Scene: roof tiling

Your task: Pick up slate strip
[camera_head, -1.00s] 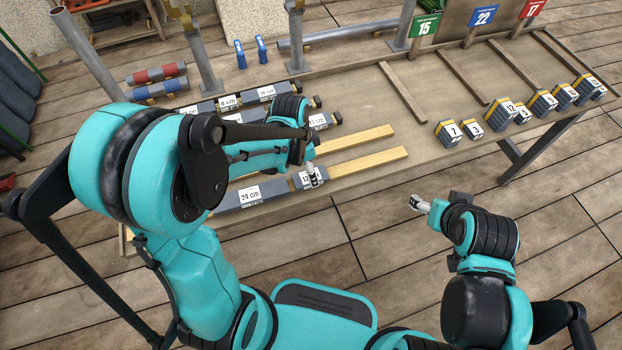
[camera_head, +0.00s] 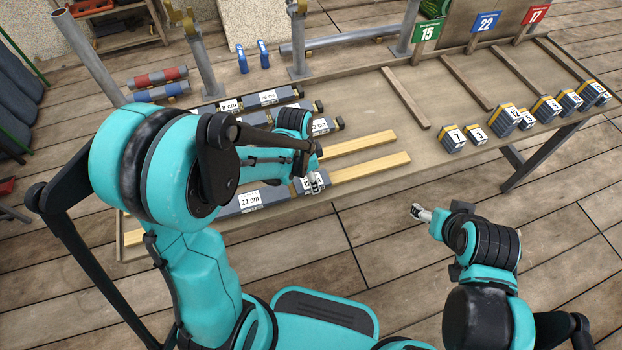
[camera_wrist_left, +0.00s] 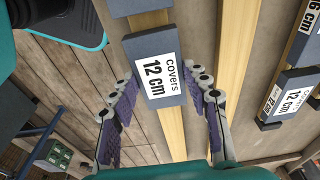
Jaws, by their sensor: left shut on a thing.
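A dark grey slate strip labelled "12 cm covers" (camera_wrist_left: 155,68) lies between the two fingers of my left gripper (camera_wrist_left: 165,105) in the left wrist view. The gripper is shut on this strip. In the head view my left gripper (camera_head: 313,183) is at the strip's near right end, on the front wooden batten, and partly covers the label. A longer slate strip labelled "24 cm" (camera_head: 262,196) lies just left of it. My right gripper (camera_head: 420,212) hangs in front of the bench, away from the strips. Its finger opening is too small to judge.
More labelled slate strips (camera_head: 268,97) lie in rows behind my left arm. Bundles of numbered slates (camera_head: 452,138) stand along the bench's right front edge. Number signs (camera_head: 427,31) stand at the back. The bench's middle (camera_head: 375,120) is mostly clear.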

